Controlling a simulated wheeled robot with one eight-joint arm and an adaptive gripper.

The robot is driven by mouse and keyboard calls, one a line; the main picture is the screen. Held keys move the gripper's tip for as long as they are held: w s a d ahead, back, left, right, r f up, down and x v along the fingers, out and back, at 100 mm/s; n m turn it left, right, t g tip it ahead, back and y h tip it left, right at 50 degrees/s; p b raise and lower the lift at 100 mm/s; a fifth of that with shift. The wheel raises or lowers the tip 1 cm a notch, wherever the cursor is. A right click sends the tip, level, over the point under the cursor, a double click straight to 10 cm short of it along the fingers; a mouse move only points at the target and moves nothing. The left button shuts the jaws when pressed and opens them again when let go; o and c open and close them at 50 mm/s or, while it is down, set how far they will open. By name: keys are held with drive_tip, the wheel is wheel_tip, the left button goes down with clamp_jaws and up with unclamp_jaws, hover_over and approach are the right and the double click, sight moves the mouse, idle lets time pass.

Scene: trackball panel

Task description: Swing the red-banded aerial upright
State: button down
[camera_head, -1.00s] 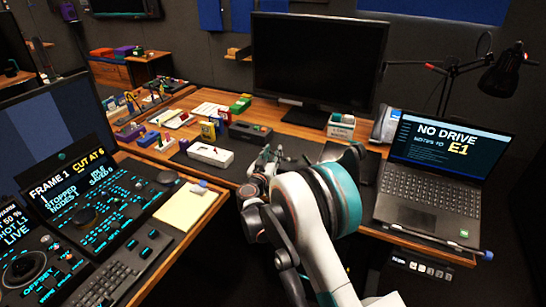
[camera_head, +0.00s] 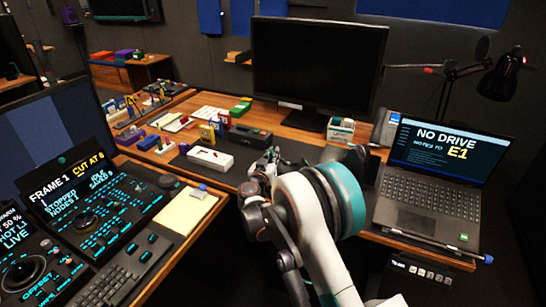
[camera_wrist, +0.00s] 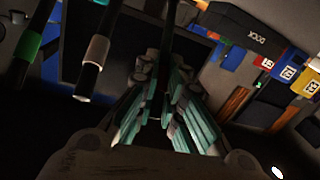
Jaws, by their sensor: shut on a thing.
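In the wrist view, a dark thin rod (camera_wrist: 168,28), likely an aerial, runs down between the fingers of my gripper (camera_wrist: 165,65). The teal-padded fingers are shut on it; their grip point is dark. I see no red band on this rod. To its left stand a dark aerial with a pale band (camera_wrist: 97,49) and one with a green band (camera_wrist: 28,44). Both are apart from the fingers. In the head view my gripper (camera_head: 266,163) is small and mostly behind my arm, over the dark desk mat. The aerial cannot be made out there.
A white box (camera_head: 210,158) and a black box (camera_head: 250,134) stand left of and behind my gripper. A large monitor (camera_head: 318,68) stands at the back. A laptop (camera_head: 428,200) is at the right. A console (camera_head: 95,215) fills the left. Small coloured blocks show in the wrist view (camera_wrist: 287,72).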

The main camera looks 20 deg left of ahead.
drive_tip(key=shift+w+r+g+p, duration=0.45)
drive_tip(key=shift+r+g+p, duration=0.05)
drive_tip(key=shift+r+p, duration=0.15)
drive_tip(key=w+r+g+p, duration=0.2)
drive_tip(key=g+p, duration=0.1)
drive_tip(key=shift+w+d, duration=0.15)
drive_tip(key=shift+w, duration=0.25)
drive_tip(key=w+g+p, duration=0.1)
drive_tip(key=w+g, duration=0.1)
drive_tip(key=shift+w+r+m+g+p, duration=0.2)
drive_tip(key=shift+m+g+p, duration=0.1)
drive_tip(key=shift+g+p, duration=0.1)
drive_tip(key=shift+w+g, duration=0.5)
drive_tip(key=shift+d, duration=0.1)
drive_tip(key=c, duration=1.7)
unclamp_jaws()
